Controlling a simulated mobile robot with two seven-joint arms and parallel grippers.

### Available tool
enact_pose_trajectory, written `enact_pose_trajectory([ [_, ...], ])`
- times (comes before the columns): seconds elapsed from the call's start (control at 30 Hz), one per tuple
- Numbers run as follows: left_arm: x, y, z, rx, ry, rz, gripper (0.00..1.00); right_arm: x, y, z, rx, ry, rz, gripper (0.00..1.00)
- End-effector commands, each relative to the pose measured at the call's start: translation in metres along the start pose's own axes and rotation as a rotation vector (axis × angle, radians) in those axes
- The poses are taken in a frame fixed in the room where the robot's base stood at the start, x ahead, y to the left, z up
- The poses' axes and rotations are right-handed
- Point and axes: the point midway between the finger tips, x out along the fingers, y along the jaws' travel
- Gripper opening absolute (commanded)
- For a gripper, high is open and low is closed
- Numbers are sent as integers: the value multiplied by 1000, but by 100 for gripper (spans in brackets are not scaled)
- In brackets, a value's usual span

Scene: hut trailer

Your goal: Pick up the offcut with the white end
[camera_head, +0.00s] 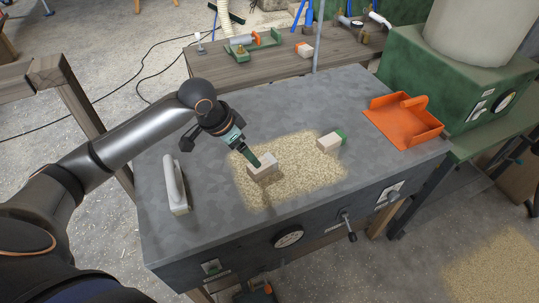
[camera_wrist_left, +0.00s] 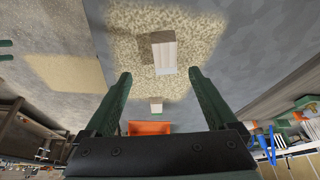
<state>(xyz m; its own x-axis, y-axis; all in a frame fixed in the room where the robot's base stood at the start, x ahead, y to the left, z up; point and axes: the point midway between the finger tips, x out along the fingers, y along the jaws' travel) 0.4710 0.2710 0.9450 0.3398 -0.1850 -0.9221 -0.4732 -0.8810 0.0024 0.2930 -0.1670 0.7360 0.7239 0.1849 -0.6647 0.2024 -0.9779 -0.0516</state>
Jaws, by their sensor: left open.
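The offcut with the white end (camera_head: 264,171) is a pale wooden block lying on the sawdust patch of the grey bench. It also shows in the left wrist view (camera_wrist_left: 163,48), its whitish end towards the bottom of the picture. My left gripper (camera_head: 254,161) is just above this offcut in the head view, covering a little of it. In the left wrist view the two green fingers of the left gripper (camera_wrist_left: 160,74) are apart, with nothing held between them. Whether a fingertip touches the block cannot be told. My right gripper is not in view.
An offcut with a green end (camera_head: 328,143) lies on the sawdust to the right. An orange dustpan (camera_head: 405,122) is at the bench's right end. A white-handled brush (camera_head: 174,184) lies at the left.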

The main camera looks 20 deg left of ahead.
Motion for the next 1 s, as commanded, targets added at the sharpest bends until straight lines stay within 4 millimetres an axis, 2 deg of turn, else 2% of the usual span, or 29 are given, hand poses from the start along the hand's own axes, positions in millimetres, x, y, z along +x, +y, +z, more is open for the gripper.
enact_pose_trajectory([
  [0.07, -2, -5, -1, -5, -6, -4, 91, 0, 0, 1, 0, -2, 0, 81],
  [0.13, 4, -6, -1, -8, -9, -2, 91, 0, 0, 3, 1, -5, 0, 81],
  [0.4, 53, -6, -1, -9, -8, -1, 91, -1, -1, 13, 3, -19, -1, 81],
  [0.67, 74, -6, 0, -7, -8, -2, 91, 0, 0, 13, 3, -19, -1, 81],
  [0.9, 109, -8, 2, -7, -6, -2, 91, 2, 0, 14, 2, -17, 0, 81],
  [1.0, 117, -8, 2, -5, -6, -3, 91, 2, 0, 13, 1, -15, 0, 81],
])
